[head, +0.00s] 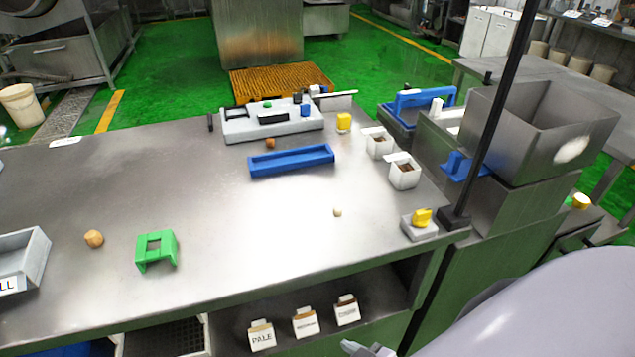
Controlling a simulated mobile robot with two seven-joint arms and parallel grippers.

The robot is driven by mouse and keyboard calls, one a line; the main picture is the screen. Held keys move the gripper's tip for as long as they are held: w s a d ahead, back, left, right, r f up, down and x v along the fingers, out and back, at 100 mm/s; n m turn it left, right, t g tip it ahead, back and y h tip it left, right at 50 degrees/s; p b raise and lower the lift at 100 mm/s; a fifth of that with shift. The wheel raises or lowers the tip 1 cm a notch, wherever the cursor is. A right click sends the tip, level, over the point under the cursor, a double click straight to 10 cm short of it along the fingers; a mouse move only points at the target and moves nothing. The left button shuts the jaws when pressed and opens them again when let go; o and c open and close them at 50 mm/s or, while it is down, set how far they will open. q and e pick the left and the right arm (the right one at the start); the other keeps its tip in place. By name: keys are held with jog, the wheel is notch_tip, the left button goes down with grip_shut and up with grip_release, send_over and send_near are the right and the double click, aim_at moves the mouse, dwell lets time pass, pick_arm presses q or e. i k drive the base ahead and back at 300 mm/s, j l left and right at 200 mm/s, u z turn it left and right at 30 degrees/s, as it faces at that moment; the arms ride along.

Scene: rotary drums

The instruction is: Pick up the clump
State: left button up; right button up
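Three small lumps lie on the steel table (215,215), and I cannot tell for certain which is the clump. The largest is a tan-brown lump (94,239) at the left, between a grey tray and a green stand. A small pale beige lump (337,211) lies alone towards the right. A brown lump (270,143) sits behind the blue trough. A grey piece at the bottom edge looks like part of my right gripper (366,349); it is cut off, below the table's front edge and apart from all lumps. My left gripper is not in view.
A green stand (156,250), a blue trough (291,160) and a grey tray (24,262) stand on the table. White boxes (404,171) and a yellow-topped block (420,225) line the right edge, near a black post (490,125). The table's middle is clear.

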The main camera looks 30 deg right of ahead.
aim_at(339, 210)
jog(key=l+z, duration=0.15)
jog(key=z, duration=0.3)
jog(key=l+z, duration=0.1)
jog(key=z, duration=0.4)
